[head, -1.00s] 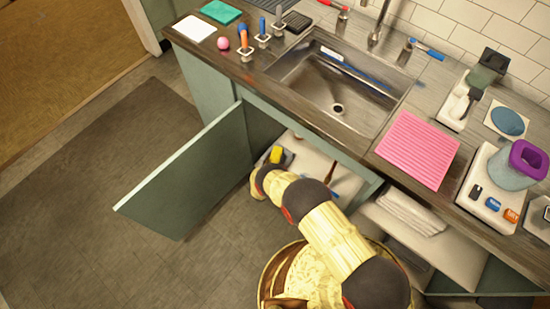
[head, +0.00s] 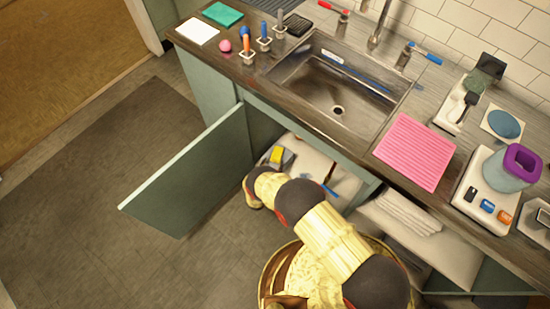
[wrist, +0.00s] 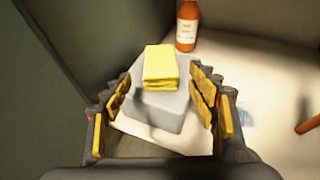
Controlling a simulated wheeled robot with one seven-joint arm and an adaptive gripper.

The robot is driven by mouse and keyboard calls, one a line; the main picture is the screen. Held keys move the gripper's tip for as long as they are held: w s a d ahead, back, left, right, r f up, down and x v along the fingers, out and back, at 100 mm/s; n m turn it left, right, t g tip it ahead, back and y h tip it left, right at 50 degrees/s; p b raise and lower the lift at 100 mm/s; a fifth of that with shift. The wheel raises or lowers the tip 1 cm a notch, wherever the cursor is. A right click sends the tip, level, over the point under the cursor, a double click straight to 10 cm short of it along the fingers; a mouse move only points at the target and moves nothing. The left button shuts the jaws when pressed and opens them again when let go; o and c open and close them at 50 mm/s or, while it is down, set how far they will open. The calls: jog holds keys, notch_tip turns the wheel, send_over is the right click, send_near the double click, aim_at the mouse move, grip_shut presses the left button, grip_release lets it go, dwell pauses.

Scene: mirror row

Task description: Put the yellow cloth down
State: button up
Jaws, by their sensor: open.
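The yellow cloth (wrist: 161,66), a folded block, rests on top of a grey block-like stand (wrist: 158,108) inside the open cupboard under the sink. In the head view the cloth (head: 277,155) shows just beyond the end of my arm. My gripper (wrist: 161,90) is open in the wrist view, with a finger on each side of the stand. Clear gaps show between the fingers and the cloth, so it is not held. My fingers are hidden in the head view.
An orange bottle (wrist: 187,27) stands behind the cloth. The open cupboard door (head: 188,172) is left of my arm. A brown handle (wrist: 308,122) lies at the right on the pale cupboard floor (wrist: 265,75). The sink (head: 335,95) and counter are above.

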jog(key=p+v, duration=0.1)
jog(key=v, duration=0.5)
dwell(0.5)
